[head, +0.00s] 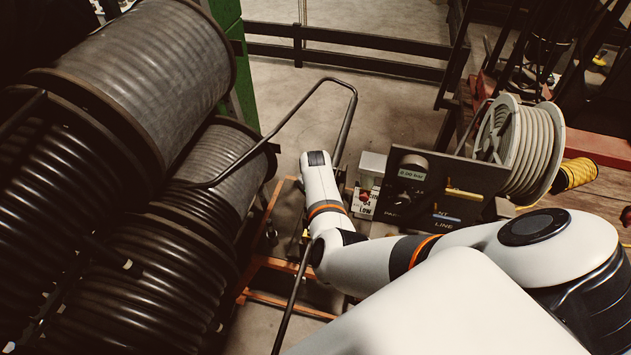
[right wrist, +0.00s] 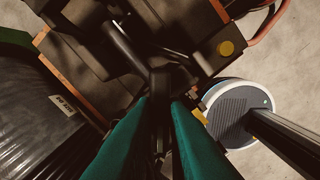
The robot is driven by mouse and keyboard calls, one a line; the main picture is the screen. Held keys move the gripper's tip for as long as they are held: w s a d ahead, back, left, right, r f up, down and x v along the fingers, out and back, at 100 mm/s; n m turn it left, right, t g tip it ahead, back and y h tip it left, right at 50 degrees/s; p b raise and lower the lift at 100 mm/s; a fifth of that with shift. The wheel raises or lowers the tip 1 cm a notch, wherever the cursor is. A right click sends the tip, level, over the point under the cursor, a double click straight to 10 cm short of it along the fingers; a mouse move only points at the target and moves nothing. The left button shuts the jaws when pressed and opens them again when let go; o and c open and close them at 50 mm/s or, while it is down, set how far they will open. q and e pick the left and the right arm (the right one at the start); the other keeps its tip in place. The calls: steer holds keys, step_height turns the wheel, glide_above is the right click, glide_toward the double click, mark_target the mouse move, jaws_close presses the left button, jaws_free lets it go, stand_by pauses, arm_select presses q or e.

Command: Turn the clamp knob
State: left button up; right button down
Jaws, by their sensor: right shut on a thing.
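In the right wrist view, my right gripper (right wrist: 162,105) has two green fingers reaching up from the bottom edge. Their tips are close together on a dark knob (right wrist: 174,80), which I take to be the clamp knob. A black bar (right wrist: 125,48) runs from beside it toward the upper left; I cannot tell whether they are one piece. The shadow hides the exact contact. In the head view, my right arm crosses from the lower right to the machine, and its forearm hides the gripper and the knob. My left gripper is in neither view.
Large hose reels (head: 150,65) fill the left side. A bent metal handle (head: 345,110) rises beside my arm. A control panel (head: 430,190) and a white hose reel (head: 520,145) stand to the right. A round grey disc (right wrist: 238,110) is close right of my fingers.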

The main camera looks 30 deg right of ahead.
steer(key=shift+m, duration=1.8)
steer(key=c, duration=1.4)
jaws_free()
steer(key=shift+c, duration=0.2)
step_height(320, 180, up, 12)
steer(key=b, duration=0.1)
steer(key=shift+f, duration=0.1)
